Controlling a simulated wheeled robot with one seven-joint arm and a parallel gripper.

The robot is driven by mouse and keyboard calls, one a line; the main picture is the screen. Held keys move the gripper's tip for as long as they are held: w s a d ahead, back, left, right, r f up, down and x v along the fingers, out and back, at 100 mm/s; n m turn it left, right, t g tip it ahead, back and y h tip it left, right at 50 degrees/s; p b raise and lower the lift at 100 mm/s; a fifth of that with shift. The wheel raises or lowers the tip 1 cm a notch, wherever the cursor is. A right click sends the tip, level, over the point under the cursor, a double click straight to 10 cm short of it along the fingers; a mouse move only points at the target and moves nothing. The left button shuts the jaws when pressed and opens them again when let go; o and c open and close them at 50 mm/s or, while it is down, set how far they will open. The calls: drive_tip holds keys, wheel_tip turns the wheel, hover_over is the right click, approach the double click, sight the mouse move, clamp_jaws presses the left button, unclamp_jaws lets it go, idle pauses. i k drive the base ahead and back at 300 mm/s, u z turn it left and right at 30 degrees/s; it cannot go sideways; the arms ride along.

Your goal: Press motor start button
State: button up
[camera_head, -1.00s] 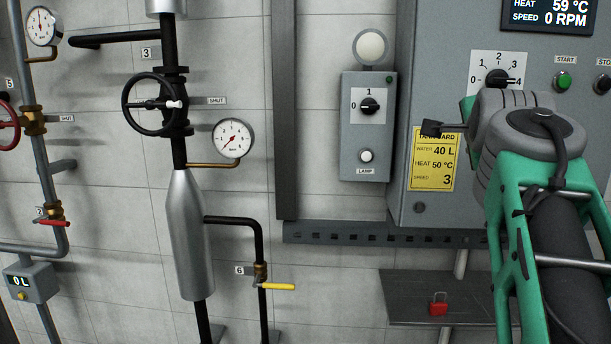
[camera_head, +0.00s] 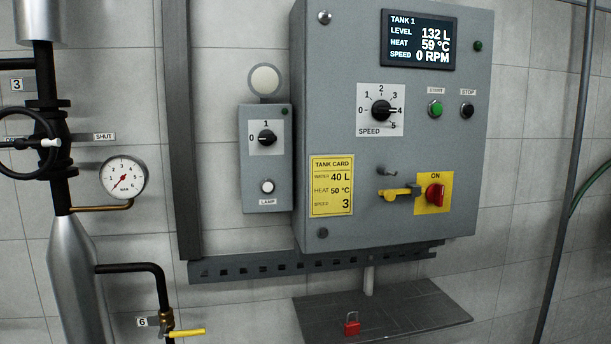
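The green start button (camera_head: 436,109) sits under a START label on the grey control cabinet (camera_head: 345,110), right of the speed dial. The black stop button (camera_head: 467,110) is to its right. The speed dial (camera_head: 381,111) has numbers from 0 to 5, and its pointer is toward 4. The screen (camera_head: 418,40) reads TANK 1, level 132 L, heat 59 °C, speed 0 RPM. The red switch (camera_head: 434,194) on its yellow plate is at ON. My gripper is not in view, and nothing covers the buttons.
The yellow tank card (camera_head: 332,186) reads water 40 L, heat 50 °C, speed 3. A lamp box (camera_head: 265,180) hangs left of the cabinet. A shelf (camera_head: 410,310) with a red padlock (camera_head: 352,324) juts out below. Pipes, a gauge (camera_head: 123,178) and a yellow-handled valve (camera_head: 187,333) are at left.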

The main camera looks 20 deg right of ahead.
sight(437, 109)
drive_tip(key=z, duration=1.2)
